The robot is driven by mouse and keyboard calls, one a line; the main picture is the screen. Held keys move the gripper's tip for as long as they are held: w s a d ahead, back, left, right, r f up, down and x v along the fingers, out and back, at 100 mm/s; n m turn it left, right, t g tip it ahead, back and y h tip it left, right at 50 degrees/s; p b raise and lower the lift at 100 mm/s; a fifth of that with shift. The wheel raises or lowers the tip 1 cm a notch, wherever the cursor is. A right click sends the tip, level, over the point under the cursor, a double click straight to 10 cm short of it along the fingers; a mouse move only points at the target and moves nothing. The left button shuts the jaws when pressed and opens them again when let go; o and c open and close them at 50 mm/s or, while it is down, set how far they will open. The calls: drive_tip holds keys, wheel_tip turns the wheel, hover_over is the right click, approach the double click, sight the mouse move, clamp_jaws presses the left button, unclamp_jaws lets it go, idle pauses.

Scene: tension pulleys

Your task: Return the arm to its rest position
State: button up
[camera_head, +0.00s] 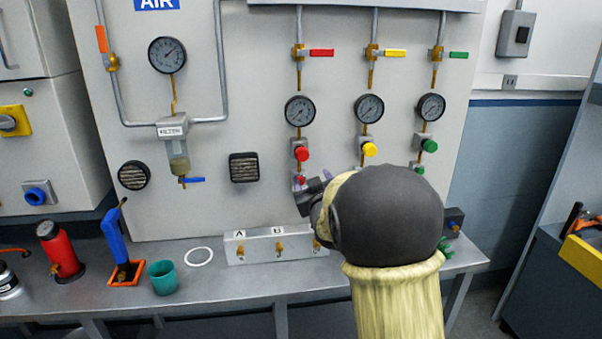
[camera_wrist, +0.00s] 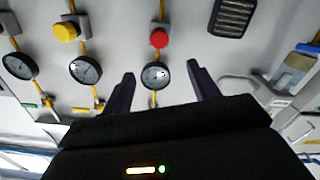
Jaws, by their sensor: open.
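My gripper (camera_wrist: 160,82) is open in the wrist view, with two dark fingers apart and nothing between them. Behind the gap are the panel's red knob (camera_wrist: 159,38) and a round gauge (camera_wrist: 155,75). In the head view my arm's dark rounded link and pale yellow section cover the right of the bench. The dark end of the gripper (camera_head: 311,195) shows just left of that link, in front of the panel below the red knob (camera_head: 301,153).
The panel (camera_head: 225,110) carries gauges, valves and a filter (camera_head: 176,150). On the bench (camera_head: 215,288) stand a red bottle (camera_head: 60,252), a blue-handled tool (camera_head: 114,238), a teal cup (camera_head: 163,277), a white ring (camera_head: 199,257) and a fitting block labelled A and B (camera_head: 262,252). Cabinets flank both sides.

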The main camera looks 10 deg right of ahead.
drive_tip(key=s+f+m+g+p, duration=0.1)
drive_tip(key=s+f+g+p, duration=0.2)
drive_tip(key=s, duration=0.8)
drive_tip(key=s+f+m+g+p, duration=0.1)
drive_tip(key=s+f+g+p, duration=0.2)
drive_tip(key=s+g, duration=0.4)
drive_tip(key=s+f+m+g+p, duration=0.1)
drive_tip(key=s+f+g+p, duration=0.2)
drive_tip(key=s, duration=1.2)
drive_tip(key=shift+s+f+m+g, duration=0.25)
drive_tip(key=shift+f+m+g, duration=0.25)
drive_tip(key=shift+g, duration=0.6)
drive_tip(key=shift+d, duration=0.1)
